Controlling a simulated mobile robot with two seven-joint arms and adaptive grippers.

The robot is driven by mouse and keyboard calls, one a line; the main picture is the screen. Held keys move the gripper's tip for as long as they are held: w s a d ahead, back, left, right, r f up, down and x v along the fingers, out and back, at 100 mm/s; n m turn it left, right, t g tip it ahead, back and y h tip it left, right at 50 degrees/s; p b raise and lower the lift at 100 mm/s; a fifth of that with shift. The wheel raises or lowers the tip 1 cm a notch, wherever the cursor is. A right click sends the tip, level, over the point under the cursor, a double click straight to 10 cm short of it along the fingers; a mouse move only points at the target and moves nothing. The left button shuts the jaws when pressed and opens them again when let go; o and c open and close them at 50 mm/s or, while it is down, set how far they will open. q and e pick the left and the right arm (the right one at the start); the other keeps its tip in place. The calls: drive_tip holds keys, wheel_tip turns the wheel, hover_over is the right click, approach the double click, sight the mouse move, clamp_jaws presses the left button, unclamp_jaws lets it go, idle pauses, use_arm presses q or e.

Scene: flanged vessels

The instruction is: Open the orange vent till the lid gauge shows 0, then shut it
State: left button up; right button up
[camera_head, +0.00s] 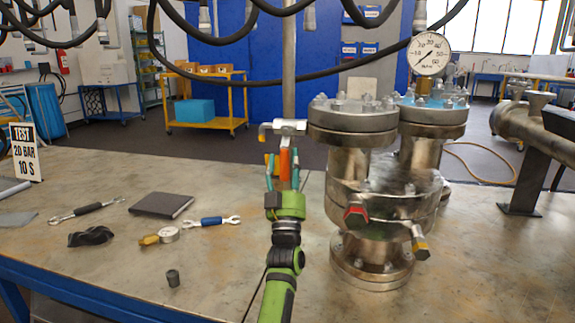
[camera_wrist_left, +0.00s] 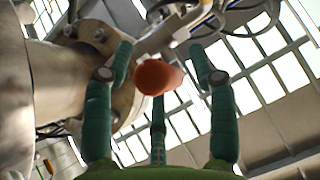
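The orange vent handle (camera_head: 285,163) hangs down from a silver fitting (camera_head: 284,127) left of the flanged vessel (camera_head: 362,180). My left gripper (camera_head: 284,172) points up at it, with teal fingers on either side. In the left wrist view the handle's round orange end (camera_wrist_left: 159,77) sits between the spread fingers (camera_wrist_left: 160,85), with gaps at both sides; the gripper is open. The lid gauge (camera_head: 429,54) is a white dial above the blue-topped lid (camera_head: 433,108); its needle is too small to read surely. My right gripper is out of view.
A red-ended fitting (camera_head: 355,216) and a yellow-ended one (camera_head: 420,246) stick out of the vessel's front. A pipe assembly (camera_head: 528,140) stands at right. Black hoses hang overhead.

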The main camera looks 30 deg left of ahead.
use_arm(q)
drive_tip(key=v, duration=1.2)
drive_tip(key=shift+f, duration=0.15)
